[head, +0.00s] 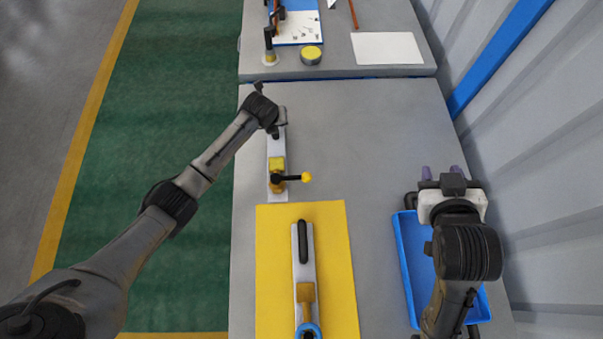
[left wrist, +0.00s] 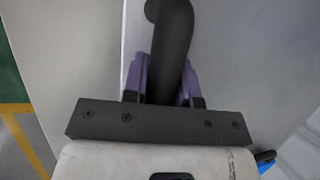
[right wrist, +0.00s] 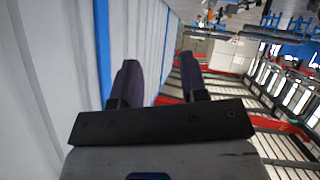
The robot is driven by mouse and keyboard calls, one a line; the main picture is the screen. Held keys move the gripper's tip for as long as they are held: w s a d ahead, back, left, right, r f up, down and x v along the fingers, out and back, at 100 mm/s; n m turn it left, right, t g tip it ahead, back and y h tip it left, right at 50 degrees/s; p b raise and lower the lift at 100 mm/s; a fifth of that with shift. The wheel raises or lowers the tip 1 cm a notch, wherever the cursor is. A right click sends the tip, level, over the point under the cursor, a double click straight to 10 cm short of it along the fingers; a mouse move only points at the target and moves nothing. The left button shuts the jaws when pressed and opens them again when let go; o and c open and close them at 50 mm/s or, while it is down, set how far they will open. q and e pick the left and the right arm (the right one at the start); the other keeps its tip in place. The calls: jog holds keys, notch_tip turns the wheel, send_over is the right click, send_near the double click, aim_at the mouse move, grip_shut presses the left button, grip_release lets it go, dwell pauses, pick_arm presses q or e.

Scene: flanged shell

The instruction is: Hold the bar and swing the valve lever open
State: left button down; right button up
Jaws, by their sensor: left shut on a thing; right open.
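The valve (head: 277,170) has a yellow body on a pale plate (head: 277,147) and stands beyond the yellow mat. Its black lever points right and ends in a yellow ball knob (head: 306,177). My left gripper (head: 279,125) is at the far end of that plate, shut on the black bar. In the left wrist view the bar (left wrist: 172,50) stands between the purple fingers; in the head view the gripper mostly hides it. My right gripper (head: 441,172) is open and empty above the blue tray's far end, well right of the knob. The right wrist view shows nothing between its fingers (right wrist: 160,85).
A second plate with a black handle (head: 303,242), a brown block and a blue ring lies on the yellow mat (head: 337,260). The blue tray (head: 405,262) is at the right, near the corrugated wall. Grey table (head: 365,145) between valve and tray is clear. Another table stands behind.

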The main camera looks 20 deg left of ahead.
jog(key=w+a+r+n+t, duration=0.3)
jog(key=w+a+r+t, duration=0.15)
jog(key=r, duration=0.55)
jog(key=w+a+r+n+t, duration=0.3)
jog(key=a+r+t, duration=0.25)
jog(key=r, duration=0.45)
jog(key=s+a+r+n+t+y, duration=0.1)
jog(key=a+r+n+t+y, duration=0.1)
jog(key=a+r+n+y, duration=0.35)
jog(key=m+g+y, duration=0.4)
jog(key=m+g, duration=1.9)
jog(key=m, duration=1)
send_over(300, 177)
jog(key=a, duration=0.1)
notch_tip(300, 177, down, 32)
jog(key=d+f+n+g+h, duration=0.1)
jog(key=d+f+n+h, duration=0.3)
jog(key=d+f+h, duration=0.25)
jog(key=x, duration=1.1)
jog(key=shift+s+a+r, duration=0.1)
jog(key=shift+a+r, duration=0.05)
jog(key=shift+a, duration=0.1)
